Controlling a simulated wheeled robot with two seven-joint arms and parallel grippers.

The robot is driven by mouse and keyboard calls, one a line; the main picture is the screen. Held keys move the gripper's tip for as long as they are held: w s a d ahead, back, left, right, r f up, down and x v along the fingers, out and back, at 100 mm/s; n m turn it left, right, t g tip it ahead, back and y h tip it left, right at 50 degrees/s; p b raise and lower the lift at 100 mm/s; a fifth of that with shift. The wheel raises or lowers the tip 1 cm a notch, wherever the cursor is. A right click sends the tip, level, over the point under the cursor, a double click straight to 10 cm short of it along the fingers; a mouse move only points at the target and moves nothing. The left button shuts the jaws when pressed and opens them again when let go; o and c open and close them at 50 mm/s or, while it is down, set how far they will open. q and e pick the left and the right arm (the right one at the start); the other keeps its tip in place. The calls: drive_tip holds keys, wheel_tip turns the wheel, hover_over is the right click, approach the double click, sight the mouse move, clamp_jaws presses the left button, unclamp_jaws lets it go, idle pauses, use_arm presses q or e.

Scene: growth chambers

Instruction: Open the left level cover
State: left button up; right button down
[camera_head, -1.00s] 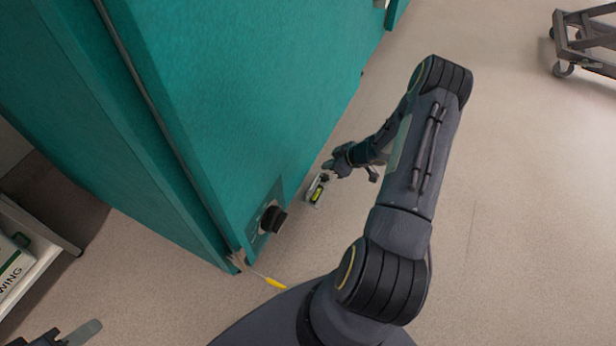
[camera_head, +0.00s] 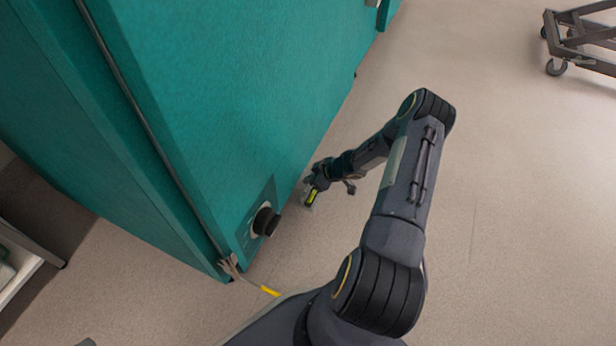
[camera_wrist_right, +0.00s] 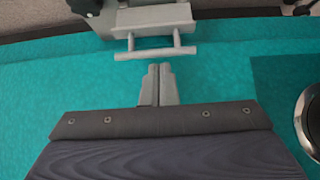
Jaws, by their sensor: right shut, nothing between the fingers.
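A small level with a yellow-green vial (camera_head: 311,197) sits low beside the teal chamber in the head view. My right gripper (camera_head: 311,188) is at it, partly hiding it. In the right wrist view, a grey cover (camera_wrist_right: 155,18) with a raised crossbar (camera_wrist_right: 156,53) sits at the top middle against the teal wall. My right gripper (camera_wrist_right: 158,84) is shut and empty, its fingertips just below the crossbar, with a small gap in the picture. The cover looks shut, but this is hard to tell. Of my left gripper, only a grey tip (camera_head: 86,342) shows at the bottom edge.
The teal chamber (camera_head: 230,100) fills the left of the head view. A black knob (camera_head: 266,222) sticks out of its panel near the level. A cable with a yellow part (camera_head: 269,291) hangs at the chamber's lower corner. A trolley (camera_head: 580,40) stands far right; the floor between is clear.

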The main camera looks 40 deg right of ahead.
drive_tip(key=shift+s, duration=0.1)
use_arm(q)
drive_tip(key=shift+r, duration=0.15)
use_arm(e)
drive_tip(key=shift+s+d+f, duration=0.2)
drive_tip(key=shift+s+d, duration=0.15)
drive_tip(key=shift+s, duration=0.3)
drive_tip(key=shift+w, duration=0.1)
idle(0.9)
